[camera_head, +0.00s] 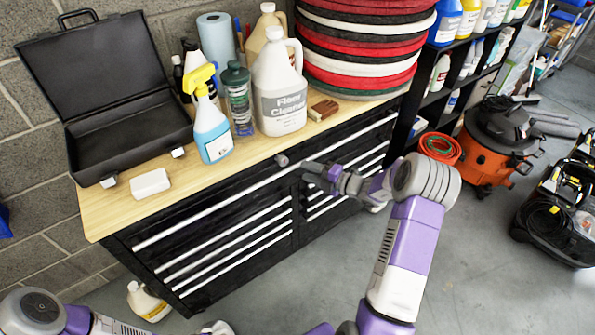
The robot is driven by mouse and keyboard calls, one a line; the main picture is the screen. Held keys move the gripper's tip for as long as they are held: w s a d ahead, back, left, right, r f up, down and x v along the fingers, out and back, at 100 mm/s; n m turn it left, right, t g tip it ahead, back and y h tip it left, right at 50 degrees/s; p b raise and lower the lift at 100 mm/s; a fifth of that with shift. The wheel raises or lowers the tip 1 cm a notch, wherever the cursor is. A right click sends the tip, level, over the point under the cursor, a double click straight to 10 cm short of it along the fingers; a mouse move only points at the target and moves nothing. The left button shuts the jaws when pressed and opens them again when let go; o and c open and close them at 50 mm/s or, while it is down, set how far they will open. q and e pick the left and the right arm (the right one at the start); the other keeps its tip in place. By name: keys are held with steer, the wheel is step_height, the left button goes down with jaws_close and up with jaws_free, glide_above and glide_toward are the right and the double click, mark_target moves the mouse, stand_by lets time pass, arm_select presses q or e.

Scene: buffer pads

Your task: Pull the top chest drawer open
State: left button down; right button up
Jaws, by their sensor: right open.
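The black tool chest (150,262) has a light wooden top and stands against the block wall. Its top drawer has a long pale handle bar (200,213) running across the front just under the top, and it looks shut. Shorter drawers with pale bars lie below it in two columns. My right gripper (310,172) is open, in front of the upper chest front near the middle of the top bar. It hides part of the bar, and I cannot tell whether it touches it. My left arm shows at the bottom left, but its gripper cannot be made out.
On the wooden top are an open black case (130,130), a white block (150,183), a spray bottle (211,130), a floor cleaner jug (280,95) and stacked red, black and white pads (360,50). An orange vacuum (490,150) stands right. Floor before the chest is mostly clear.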

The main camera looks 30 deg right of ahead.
mark_target(295, 168)
steer(key=b+x, duration=0.1)
steer(key=x, duration=0.4)
steer(key=shift+s, duration=0.1)
jaws_close()
